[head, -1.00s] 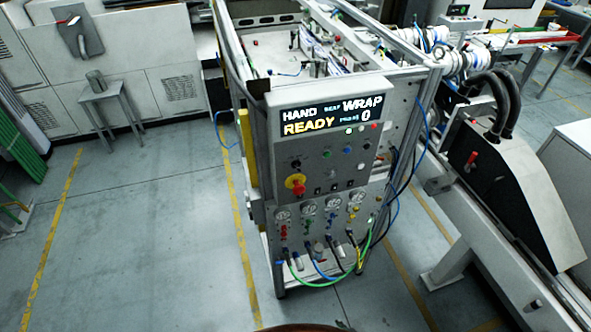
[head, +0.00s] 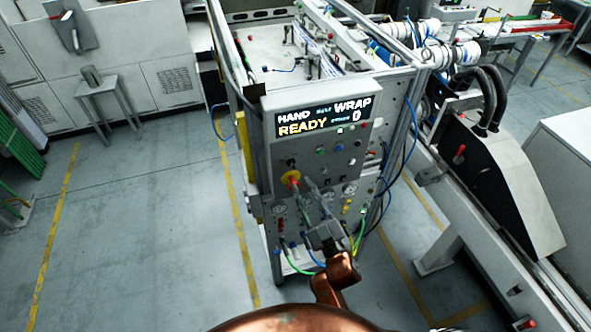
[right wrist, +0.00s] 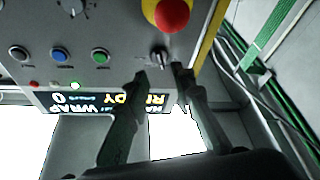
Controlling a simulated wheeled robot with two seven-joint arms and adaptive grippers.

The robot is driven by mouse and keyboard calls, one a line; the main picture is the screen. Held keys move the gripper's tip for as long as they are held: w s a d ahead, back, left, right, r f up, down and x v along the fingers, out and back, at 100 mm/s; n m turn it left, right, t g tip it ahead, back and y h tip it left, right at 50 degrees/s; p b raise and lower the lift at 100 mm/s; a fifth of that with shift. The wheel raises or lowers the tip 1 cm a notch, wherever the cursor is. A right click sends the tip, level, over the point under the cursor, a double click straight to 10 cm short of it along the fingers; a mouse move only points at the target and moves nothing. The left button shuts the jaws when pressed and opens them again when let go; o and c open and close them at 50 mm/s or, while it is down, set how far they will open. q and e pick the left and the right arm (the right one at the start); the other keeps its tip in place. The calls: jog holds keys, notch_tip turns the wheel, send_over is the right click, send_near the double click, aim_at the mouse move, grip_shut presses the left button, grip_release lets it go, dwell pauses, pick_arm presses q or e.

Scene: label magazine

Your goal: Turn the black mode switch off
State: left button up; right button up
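The black mode switch (head: 292,162) is a small knob on the grey control panel, between the lit display and the red emergency stop on its yellow ring. In the right wrist view, where the panel appears upside down, the switch (right wrist: 158,57) shows beyond the gap between my right fingertips. My right gripper (head: 307,186) is in front of the panel, its fingers apart with nothing between them; it also shows in the right wrist view (right wrist: 161,75). I cannot tell whether a fingertip touches the panel. My left gripper is out of view.
The red emergency stop (right wrist: 173,14) is close to the fingertips. The display (head: 325,115) reads HAND, WRAP, READY and 0. Gauges and hoses (head: 362,225) fill the lower panel.

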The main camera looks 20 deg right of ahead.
aim_at(293, 166)
jog(key=p+x, duration=0.1)
jog(key=x, duration=0.5)
jog(key=shift+w+f, duration=0.1)
jog(key=shift+w, duration=0.05)
grip_shut()
